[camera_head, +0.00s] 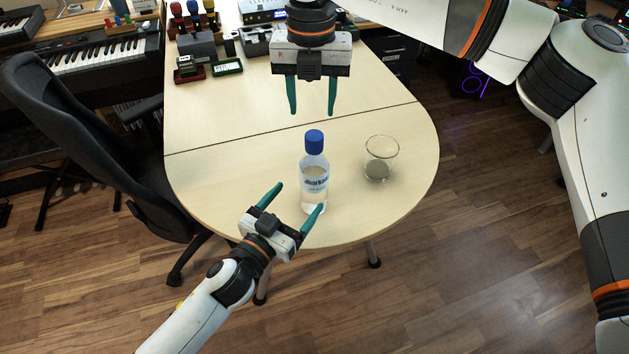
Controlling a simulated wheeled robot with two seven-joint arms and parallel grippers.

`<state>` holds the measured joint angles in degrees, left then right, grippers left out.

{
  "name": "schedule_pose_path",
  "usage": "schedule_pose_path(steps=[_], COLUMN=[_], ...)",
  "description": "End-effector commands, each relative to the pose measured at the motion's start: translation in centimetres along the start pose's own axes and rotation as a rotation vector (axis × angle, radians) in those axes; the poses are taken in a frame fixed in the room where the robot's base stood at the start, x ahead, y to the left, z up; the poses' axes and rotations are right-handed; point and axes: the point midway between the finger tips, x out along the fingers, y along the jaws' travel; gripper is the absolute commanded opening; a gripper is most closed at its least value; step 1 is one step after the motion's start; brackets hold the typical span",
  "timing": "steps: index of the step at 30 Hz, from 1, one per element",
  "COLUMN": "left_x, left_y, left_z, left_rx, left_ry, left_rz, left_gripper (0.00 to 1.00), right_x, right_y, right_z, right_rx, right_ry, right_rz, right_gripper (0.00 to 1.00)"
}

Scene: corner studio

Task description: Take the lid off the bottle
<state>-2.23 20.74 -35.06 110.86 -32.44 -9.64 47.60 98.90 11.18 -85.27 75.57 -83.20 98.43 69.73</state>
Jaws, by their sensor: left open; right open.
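A clear bottle (314,173) with a label stands upright on the light wooden table, near its rounded end. Its blue lid (314,142) sits on top of the bottle. My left gripper (296,198) is open at the lower left of the bottle. One finger overlaps the bottle's base in the picture; whether it touches cannot be told. My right gripper (312,111) is open and empty, pointing down, and shows just above the lid in the picture, apart from it. Nothing is between its fingers.
A clear glass (381,158) stands on the table (225,190) right of the bottle. Small boxes and devices (205,50) crowd the table's back. A black office chair (95,150) is at the left. The table left of the bottle is clear.

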Motion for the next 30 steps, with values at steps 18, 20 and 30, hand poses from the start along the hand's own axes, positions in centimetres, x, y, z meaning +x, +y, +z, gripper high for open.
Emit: schedule_pose_path(steps=[18,20,30], left_x=[7.6,7.7,7.6], left_y=[0.0,0.0,0.0], left_z=[0.0,0.0,0.0], left_rx=[0.000,0.000,0.000], left_ry=[0.000,0.001,0.000], left_rz=[0.000,0.000,0.000], left_gripper=[0.81,0.81,0.54], right_x=[0.1,0.1,0.1], right_y=[0.0,0.0,0.0], right_z=[0.0,0.0,0.0], right_rx=[0.000,0.000,0.000], right_ry=[-0.002,-0.002,-0.002], right_rz=[-0.002,-0.002,-0.002], right_gripper=[0.48,0.48,0.48])
